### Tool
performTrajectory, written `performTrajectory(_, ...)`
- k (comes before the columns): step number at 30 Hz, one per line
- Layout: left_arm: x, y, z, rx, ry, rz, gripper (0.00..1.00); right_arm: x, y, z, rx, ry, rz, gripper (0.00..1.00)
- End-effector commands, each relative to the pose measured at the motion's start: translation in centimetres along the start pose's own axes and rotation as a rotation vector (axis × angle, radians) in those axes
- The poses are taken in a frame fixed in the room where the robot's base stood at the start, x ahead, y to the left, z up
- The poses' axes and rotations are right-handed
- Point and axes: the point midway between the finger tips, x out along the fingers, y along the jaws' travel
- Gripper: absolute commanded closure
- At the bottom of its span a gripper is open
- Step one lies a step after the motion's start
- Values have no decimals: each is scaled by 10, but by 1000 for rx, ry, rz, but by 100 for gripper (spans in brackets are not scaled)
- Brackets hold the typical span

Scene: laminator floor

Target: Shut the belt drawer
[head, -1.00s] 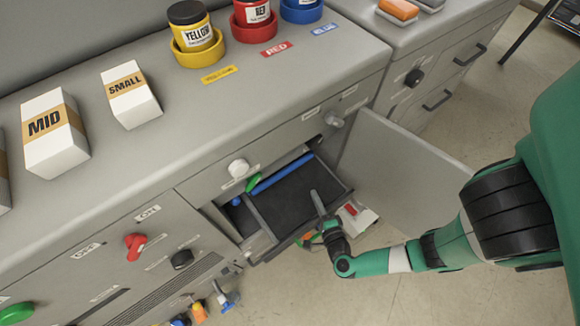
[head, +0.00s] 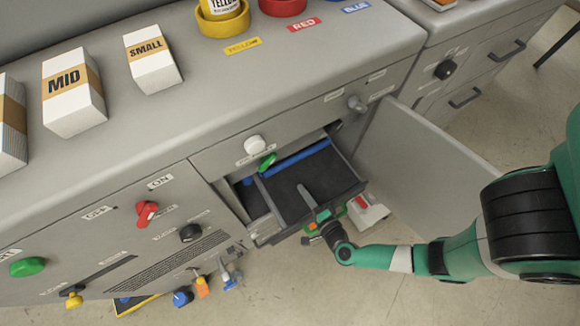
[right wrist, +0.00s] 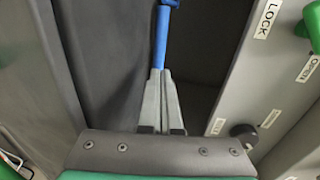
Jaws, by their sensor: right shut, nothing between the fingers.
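The belt drawer (head: 345,197) is pulled out of the cabinet, below the white knob. It has a dark inside with a narrow compartment at its left and a blue bar (head: 300,157) across its back. My right gripper (head: 301,187) is shut and empty, with its grey fingers over the inside of the drawer near its front. In the right wrist view, the shut fingers (right wrist: 160,102) point along the dark floor toward the blue bar. Whether they touch the drawer cannot be told. My left gripper is not in view.
A grey cabinet door (head: 415,165) stands open to the right of the drawer. A green handle (head: 267,162) hangs at the opening's upper edge. A red knob (head: 147,212) is on the left panel. White boxes (head: 72,95) stand on the counter.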

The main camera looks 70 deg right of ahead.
Motion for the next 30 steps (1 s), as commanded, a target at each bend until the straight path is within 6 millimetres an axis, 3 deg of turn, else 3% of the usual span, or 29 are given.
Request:
performTrajectory(9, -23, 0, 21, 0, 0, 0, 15, 63, 4, -1, 4, 5, -3, 100)
performTrajectory(13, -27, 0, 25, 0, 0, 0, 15, 80, 2, 0, 1, 2, -2, 100)
performTrajectory(30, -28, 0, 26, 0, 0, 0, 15, 92, -1, 0, 1, 0, 0, 100)
